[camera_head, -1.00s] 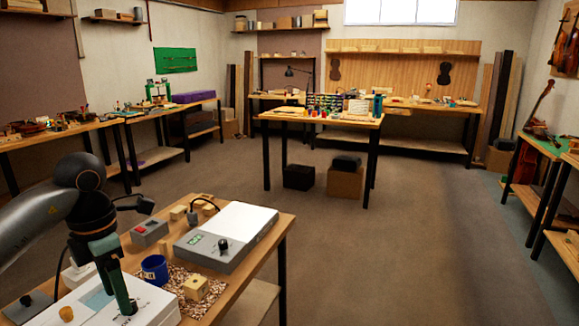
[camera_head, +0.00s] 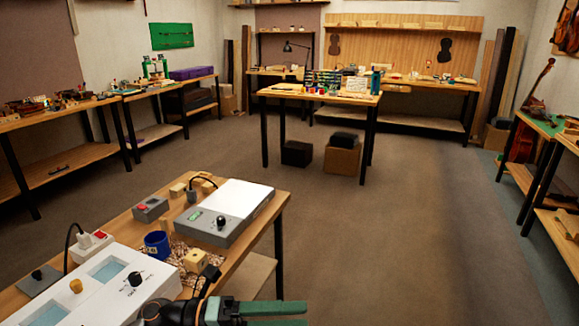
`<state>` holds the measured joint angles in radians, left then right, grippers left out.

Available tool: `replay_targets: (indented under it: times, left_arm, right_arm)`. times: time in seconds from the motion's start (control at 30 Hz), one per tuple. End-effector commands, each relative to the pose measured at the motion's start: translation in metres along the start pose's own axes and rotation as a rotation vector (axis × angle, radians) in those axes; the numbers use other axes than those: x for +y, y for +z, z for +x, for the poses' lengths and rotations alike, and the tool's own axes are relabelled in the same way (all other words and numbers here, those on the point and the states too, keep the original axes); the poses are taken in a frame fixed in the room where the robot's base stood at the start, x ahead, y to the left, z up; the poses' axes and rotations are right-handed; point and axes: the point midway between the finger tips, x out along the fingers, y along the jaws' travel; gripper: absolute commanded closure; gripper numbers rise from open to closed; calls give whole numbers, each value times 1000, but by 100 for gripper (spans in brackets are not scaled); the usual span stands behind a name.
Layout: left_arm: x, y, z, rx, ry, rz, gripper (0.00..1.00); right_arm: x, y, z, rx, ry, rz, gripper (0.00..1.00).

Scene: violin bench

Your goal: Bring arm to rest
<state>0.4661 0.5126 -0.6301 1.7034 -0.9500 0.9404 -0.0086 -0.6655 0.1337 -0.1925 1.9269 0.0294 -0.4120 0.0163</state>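My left gripper (camera_head: 275,316) is at the bottom edge of the view, in front of the near bench (camera_head: 262,225). Its two green fingers point to the right, with a narrow gap between them and nothing held. The lower finger is partly cut off by the frame edge. The rest of that arm is mostly out of view. My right gripper is not in view.
The near bench holds a white device (camera_head: 120,285), a grey-and-white box with a knob (camera_head: 230,208), a blue mug (camera_head: 157,245) and a small wooden block (camera_head: 197,261). Open floor (camera_head: 400,230) lies to the right. A table (camera_head: 320,94) stands beyond.

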Motion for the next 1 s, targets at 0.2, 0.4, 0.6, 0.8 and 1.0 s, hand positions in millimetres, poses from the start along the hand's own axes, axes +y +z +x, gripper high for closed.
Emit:
replay_targets:
  times: [0.2,0.4,0.6,0.8,1.0]
  left_arm:
    - [11,27,-24,-473,-301,-453,34]
    - [84,20,-88,-936,-439,-932,34]
    - [181,-62,-153,-1378,-455,-1436,34]
    - [231,-153,-181,-1641,-410,-1773,34]
    - [244,-188,-188,-1723,-385,-1888,34]
  right_arm:
    - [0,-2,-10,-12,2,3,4]
    - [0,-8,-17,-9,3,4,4]
    - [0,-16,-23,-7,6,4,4]
    - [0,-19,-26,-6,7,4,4]
    - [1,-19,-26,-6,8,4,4]
